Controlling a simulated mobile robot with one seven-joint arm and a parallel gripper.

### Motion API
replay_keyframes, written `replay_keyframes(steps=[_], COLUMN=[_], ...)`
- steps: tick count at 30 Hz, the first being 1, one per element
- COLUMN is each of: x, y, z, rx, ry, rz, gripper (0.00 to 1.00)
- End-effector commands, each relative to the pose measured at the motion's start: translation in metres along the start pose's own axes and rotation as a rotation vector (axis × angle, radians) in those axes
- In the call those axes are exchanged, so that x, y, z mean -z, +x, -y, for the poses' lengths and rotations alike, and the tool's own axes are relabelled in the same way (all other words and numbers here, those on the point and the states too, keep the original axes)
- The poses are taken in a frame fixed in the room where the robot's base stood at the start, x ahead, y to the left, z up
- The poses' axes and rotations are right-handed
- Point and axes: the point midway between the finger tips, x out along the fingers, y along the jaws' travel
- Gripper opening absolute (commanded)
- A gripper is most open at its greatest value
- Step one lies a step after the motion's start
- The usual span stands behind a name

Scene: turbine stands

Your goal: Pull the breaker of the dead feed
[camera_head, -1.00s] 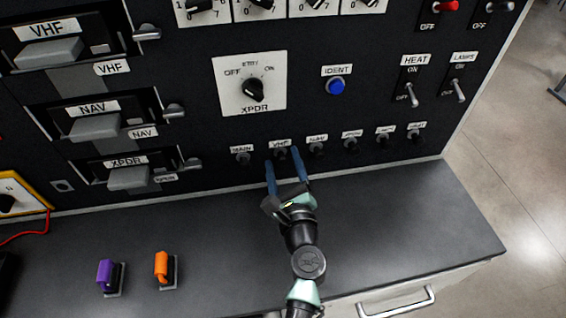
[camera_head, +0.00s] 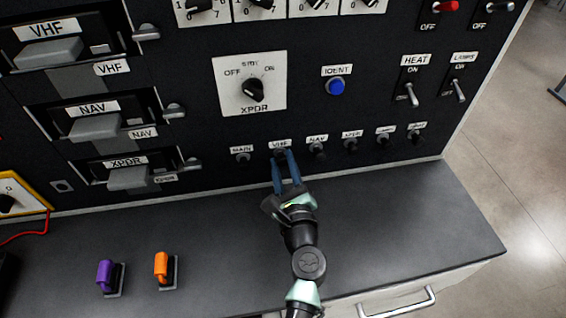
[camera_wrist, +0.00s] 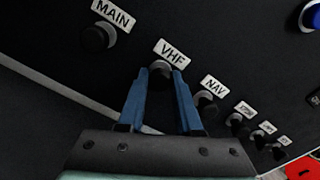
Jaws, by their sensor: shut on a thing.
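A row of dark round breaker knobs runs along the bottom of the black panel. My gripper (camera_head: 284,155) has its blue fingers shut on the VHF breaker (camera_wrist: 161,75), under the VHF label. The wrist view shows a fingertip on each side of this knob. The MAIN breaker (camera_head: 243,158) is to the left of my gripper and the NAV breaker (camera_head: 317,150) is to the right; both are untouched. Further breakers to the right have labels too small to read surely. The fingers partly hide the VHF knob.
Above the row are the XPDR knob (camera_head: 251,89), the blue IDENT button (camera_head: 335,87) and the HEAT switch (camera_head: 412,95). Units with latches are at the left. A purple block (camera_head: 105,275) and an orange block (camera_head: 161,267) stand on the counter (camera_head: 400,230), which is otherwise largely clear.

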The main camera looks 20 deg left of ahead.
Motion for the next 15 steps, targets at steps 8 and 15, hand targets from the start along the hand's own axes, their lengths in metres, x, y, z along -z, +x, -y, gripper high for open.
replay_keyframes(steps=[8, 15], x=[0.0002, 0.0003], y=[-0.0022, -0.0094], z=[0.0, -0.0002], rx=[0.0, -0.001], ry=[-0.001, -0.001], rz=[-0.001, -0.001], gripper=[0.0, 0.0])
